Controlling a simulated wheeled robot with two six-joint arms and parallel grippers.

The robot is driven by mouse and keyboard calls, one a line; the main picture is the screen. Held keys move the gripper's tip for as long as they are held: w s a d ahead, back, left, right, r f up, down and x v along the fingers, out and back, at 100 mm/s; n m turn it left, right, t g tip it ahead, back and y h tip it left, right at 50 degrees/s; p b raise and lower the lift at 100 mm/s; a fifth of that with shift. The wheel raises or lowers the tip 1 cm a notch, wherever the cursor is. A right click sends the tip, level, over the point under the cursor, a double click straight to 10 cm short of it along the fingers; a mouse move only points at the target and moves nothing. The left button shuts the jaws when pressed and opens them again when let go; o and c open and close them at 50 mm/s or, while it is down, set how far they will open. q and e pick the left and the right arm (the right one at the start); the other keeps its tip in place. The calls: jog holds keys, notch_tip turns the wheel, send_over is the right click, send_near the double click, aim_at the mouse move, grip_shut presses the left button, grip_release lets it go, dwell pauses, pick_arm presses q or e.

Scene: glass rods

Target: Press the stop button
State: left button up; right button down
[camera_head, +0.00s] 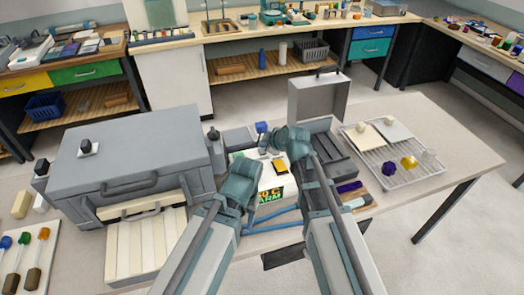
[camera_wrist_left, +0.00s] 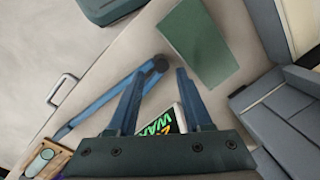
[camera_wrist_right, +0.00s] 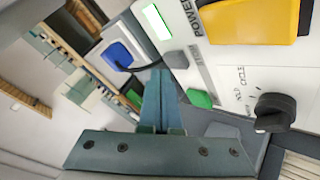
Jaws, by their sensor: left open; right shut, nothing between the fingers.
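A white control panel (camera_head: 268,180) stands in the middle of the table. In the right wrist view it carries a large yellow POWER switch (camera_wrist_right: 252,20), a grey button (camera_wrist_right: 176,60), a green button (camera_wrist_right: 200,98) and a black knob (camera_wrist_right: 274,112). The small lettering by the buttons is not clearly legible, so I cannot tell which is the stop button. My right gripper (camera_wrist_right: 160,74) is shut and empty, its tips close to the grey and green buttons; contact cannot be told. My left gripper (camera_wrist_left: 157,78) is open and empty above the table, near the WARM label (camera_wrist_left: 158,124).
A large grey box with handles (camera_head: 135,150) stands at the left. A wire rack (camera_head: 400,160) with small coloured pieces lies at the right. A blue object (camera_wrist_right: 118,55) sits beyond my right fingers. A green block (camera_wrist_left: 198,40) lies near my left gripper.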

pick_arm(q)
jog(key=shift+f, duration=0.35)
pick_arm(e)
jog(key=shift+f, duration=0.35)
pick_arm(q)
jog(key=shift+f+b, duration=0.5)
jog(key=shift+b, duration=0.2)
pick_arm(e)
jog(key=shift+f, duration=0.5)
pick_arm(q)
jog(key=shift+r, duration=0.15)
pick_arm(e)
jog(key=shift+r, duration=0.15)
pick_arm(q)
jog(key=shift+r+p, duration=0.75)
jog(key=shift+p, duration=0.15)
pick_arm(e)
jog(key=shift+r, duration=0.75)
pick_arm(q)
jog(key=shift+r, duration=0.15)
pick_arm(e)
jog(key=shift+r, duration=0.15)
notch_tip(320, 180, up, 5)
jog(key=p, duration=0.5)
pick_arm(q)
notch_tip(320, 180, up, 5)
jog(key=shift+f, duration=0.15)
pick_arm(e)
jog(key=shift+f, duration=0.2)
